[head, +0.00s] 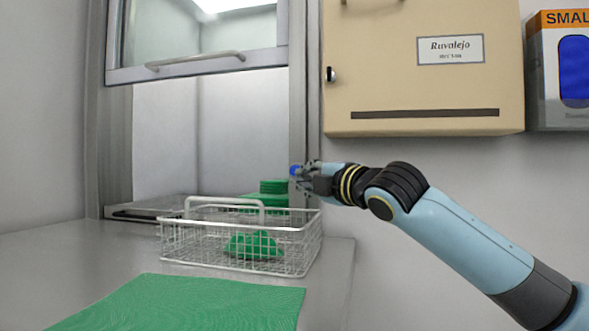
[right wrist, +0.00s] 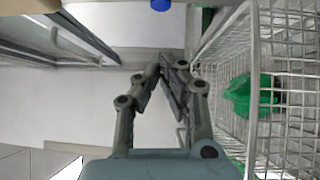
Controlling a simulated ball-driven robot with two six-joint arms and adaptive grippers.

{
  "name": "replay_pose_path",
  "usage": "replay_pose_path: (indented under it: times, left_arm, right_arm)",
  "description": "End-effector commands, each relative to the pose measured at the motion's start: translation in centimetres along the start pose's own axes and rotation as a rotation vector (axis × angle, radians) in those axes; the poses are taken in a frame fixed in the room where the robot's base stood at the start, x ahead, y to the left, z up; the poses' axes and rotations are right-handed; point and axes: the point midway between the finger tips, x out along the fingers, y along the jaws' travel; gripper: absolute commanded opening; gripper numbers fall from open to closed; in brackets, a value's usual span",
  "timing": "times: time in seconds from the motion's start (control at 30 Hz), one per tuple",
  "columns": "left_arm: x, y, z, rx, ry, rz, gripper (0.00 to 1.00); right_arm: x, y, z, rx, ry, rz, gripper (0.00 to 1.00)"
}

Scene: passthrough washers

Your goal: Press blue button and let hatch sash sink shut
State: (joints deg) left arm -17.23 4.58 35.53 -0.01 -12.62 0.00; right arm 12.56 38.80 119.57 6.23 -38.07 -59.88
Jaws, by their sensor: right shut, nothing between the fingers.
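The hatch sash (head: 262,59), a framed glass pane with a bar handle (head: 195,61), is raised, with an open gap below it. The blue button (head: 295,170) sits on the grey post right of the hatch; it also shows at the top edge of the right wrist view (right wrist: 160,5). My right gripper (head: 302,176) is close beside the button in the head view. In the right wrist view its fingertips (right wrist: 168,66) are together and empty, with the button beyond them. I cannot tell whether they touch it. My left gripper is not in view.
A white wire basket (head: 300,243) holding a green item (head: 253,245) stands on the counter before the hatch, close to my right gripper. Green stacked items (head: 273,187) are behind it. A green mat (head: 180,305) lies in front. A beige cabinet (head: 424,85) hangs above my right arm.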

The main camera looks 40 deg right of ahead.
Motion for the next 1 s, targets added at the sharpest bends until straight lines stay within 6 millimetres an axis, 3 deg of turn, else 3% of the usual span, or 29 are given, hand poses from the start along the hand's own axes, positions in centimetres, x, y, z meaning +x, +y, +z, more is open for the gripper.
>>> replay_pose_path:
  times: [0.27,0.4,1.0]
  left_arm:
    - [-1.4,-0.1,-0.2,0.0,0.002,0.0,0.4]
    - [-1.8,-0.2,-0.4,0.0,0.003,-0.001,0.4]
    - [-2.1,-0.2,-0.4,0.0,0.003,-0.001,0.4]
  right_arm:
    - [6.0,0.3,-0.2,0.008,0.002,0.001,0.0]
    - [7.3,0.2,1.7,0.0,0.0,0.0,0.0]
    - [8.4,0.1,2.9,0.0,0.001,0.0,0.0]
